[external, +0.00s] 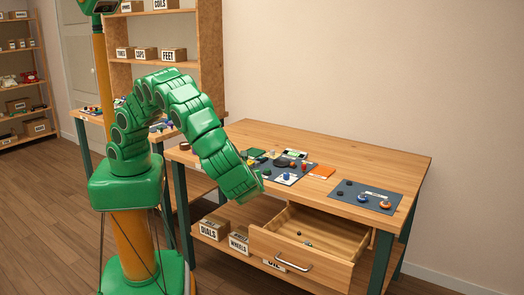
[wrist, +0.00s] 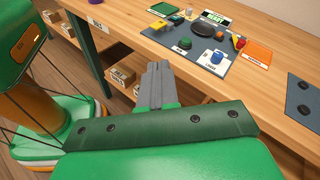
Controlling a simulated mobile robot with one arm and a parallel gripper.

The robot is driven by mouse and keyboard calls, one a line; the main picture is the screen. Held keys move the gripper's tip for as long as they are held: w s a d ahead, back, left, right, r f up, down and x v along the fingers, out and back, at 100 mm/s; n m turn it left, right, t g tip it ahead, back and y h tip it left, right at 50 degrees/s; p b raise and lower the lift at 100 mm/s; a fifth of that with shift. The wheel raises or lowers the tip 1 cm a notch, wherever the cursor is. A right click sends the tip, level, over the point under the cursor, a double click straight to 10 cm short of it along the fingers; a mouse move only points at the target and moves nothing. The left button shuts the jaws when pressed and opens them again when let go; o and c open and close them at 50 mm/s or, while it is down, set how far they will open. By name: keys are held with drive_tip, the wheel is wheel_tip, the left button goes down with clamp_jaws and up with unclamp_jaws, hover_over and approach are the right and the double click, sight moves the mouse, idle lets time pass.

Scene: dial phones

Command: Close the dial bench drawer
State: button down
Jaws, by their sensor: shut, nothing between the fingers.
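The wooden drawer (external: 338,240) of the dial bench (external: 375,158) stands pulled out at the right front in the external view. Its front panel bears a metal bar handle (external: 293,264), and a few small parts lie inside. My gripper (external: 262,177) is above and to the left of the drawer, near the bench's front edge, and touches nothing that I can see. Its grey fingers (wrist: 155,80) are together and empty in the wrist view, in front of the bench edge. The drawer does not show in the wrist view.
A dark mat with dials and small parts (wrist: 195,42) lies on the bench top, beside an orange card (external: 322,171). A second mat (external: 352,203) lies at the right end. Labelled boxes (external: 214,226) stand on the lower shelf. The floor before the drawer is partly visible.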

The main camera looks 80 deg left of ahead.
sight(282, 212)
drive_tip(key=s+d+f+m+t+h, duration=0.1)
drive_tip(key=s+d+f+m+t, duration=0.45)
drive_tip(key=d+f, duration=0.55)
drive_tip(key=s+d+f+m+t+h, duration=0.1)
drive_tip(key=s+d+f+m+t, duration=0.5)
drive_tip(key=d+f, duration=0.45)
drive_tip(key=shift+n+g, duration=0.45)
drive_tip(key=shift+g, duration=0.1)
drive_tip(key=x, duration=1.3)
drive_tip(key=shift+s+a, duration=0.3)
drive_tip(key=shift+a, duration=0.15)
drive_tip(key=x, duration=2.4)
drive_tip(key=shift+w+a+f, duration=0.1)
drive_tip(key=shift+w+a, duration=0.1)
drive_tip(key=shift+a, duration=0.1)
drive_tip(key=shift+w+a, duration=0.1)
drive_tip(key=v, duration=1.5)
